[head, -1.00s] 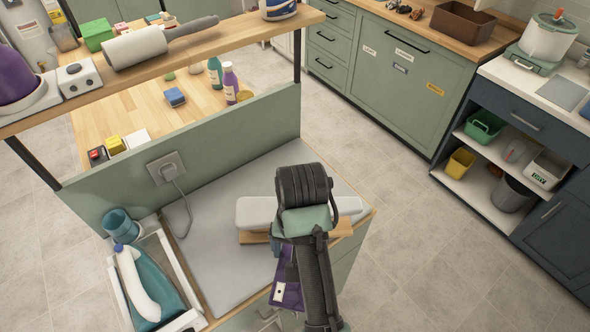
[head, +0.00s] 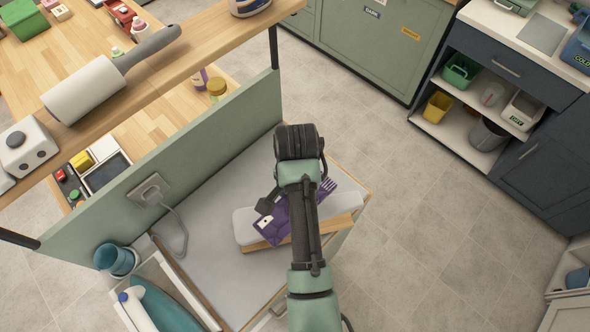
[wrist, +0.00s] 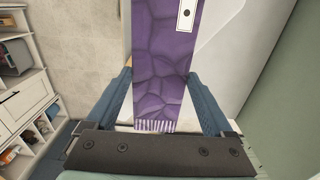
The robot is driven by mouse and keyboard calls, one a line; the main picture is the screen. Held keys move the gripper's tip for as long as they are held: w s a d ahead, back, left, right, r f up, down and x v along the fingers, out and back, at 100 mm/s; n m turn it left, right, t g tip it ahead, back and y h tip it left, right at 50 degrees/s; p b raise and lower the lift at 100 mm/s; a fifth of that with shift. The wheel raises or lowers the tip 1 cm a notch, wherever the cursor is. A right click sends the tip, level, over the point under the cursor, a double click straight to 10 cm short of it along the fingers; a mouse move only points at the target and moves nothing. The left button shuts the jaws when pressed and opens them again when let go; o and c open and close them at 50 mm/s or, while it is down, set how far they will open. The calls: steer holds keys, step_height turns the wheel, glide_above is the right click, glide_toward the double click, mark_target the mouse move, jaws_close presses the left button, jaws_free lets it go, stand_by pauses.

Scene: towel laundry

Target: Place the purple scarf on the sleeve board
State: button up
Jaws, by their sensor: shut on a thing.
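The purple scarf (head: 268,229) lies across the sleeve board in the head view, with a white tag on one end and a fringed end to the right of my arm. The sleeve board has a pale padded top (head: 243,222) and a wooden base; my arm hides its middle. In the wrist view the scarf (wrist: 163,60) runs between the fingers of my gripper (wrist: 160,78), its fringe towards the palm. My gripper is shut on the scarf, over the board. I cannot tell how much of the scarf rests on the board.
The grey worktop (head: 205,205) has free room left of the board. A cord hangs from a wall socket (head: 150,190). A shelf with a lint roller (head: 85,88) stands above the partition.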

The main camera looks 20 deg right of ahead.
steer(key=shift+f+p, duration=0.4)
steer(key=shift+f, duration=1.75)
steer(key=shift+w+f, duration=0.1)
steer(key=shift+f, duration=0.05)
steer(key=o, duration=1.1)
step_height(320, 180, up, 11)
steer(key=shift+r+p, duration=0.7)
steer(key=shift+p, duration=0.1)
steer(key=shift+f, duration=0.1)
